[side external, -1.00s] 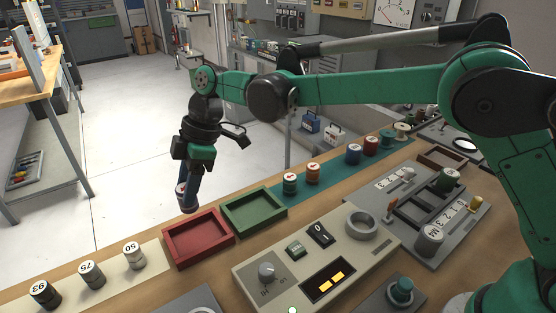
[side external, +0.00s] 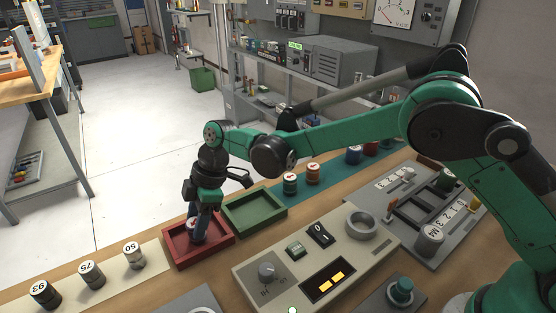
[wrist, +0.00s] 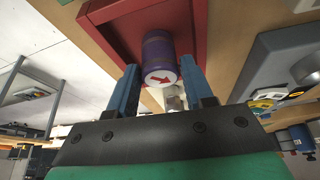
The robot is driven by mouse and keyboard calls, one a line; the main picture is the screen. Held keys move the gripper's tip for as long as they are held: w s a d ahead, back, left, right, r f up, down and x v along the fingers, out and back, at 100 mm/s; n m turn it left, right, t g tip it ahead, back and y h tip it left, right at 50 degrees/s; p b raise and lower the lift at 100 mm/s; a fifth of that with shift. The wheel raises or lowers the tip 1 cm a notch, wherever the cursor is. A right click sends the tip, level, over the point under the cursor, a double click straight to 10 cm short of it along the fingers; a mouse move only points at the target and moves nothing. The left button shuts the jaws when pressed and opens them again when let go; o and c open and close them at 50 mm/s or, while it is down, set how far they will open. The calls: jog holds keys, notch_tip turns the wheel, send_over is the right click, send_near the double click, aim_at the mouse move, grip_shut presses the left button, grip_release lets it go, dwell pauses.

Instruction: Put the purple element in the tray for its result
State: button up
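The purple element (wrist: 159,53) is a short cylinder with a white end cap bearing a red arrow. It is inside the red tray (side external: 168,259), and it also shows in the side view (side external: 197,231). My gripper (wrist: 160,68) points down over the red tray, with one blue finger on each side of the element. A narrow gap shows beside the left finger, so the fingers look slightly open around it. I cannot tell whether the right finger touches. The green tray (side external: 254,230) beside the red one is empty.
Two arrow-capped elements (side external: 290,183) (side external: 313,173) stand on the teal strip behind the green tray. Numbered cylinders (side external: 92,274) stand at the left. A tester box (side external: 320,255) with a knob, switch and round socket (side external: 361,226) stands in front of the trays.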

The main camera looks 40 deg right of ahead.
jog(key=shift+o, duration=1.4)
jog(key=s+d+r+m+t, duration=0.1)
jog(key=s+d+r+m, duration=0.1)
jog(key=d+r, duration=0.4)
jog(key=s+d+r+m+t, duration=0.1)
jog(key=s+d+r+m, duration=0.2)
jog(key=r, duration=0.5)
jog(key=s+d+f+m+t+h, duration=0.3)
jog(key=s+d+m+t+h, duration=0.1)
jog(key=s+d+m, duration=0.6)
jog(key=d+m, duration=0.1)
jog(key=d, duration=0.2)
jog(key=shift+s+d+m+t, duration=0.2)
jog(key=shift+s+m+t, duration=0.1)
jog(key=shift+s+m, duration=0.1)
jog(key=shift+f, duration=0.1)
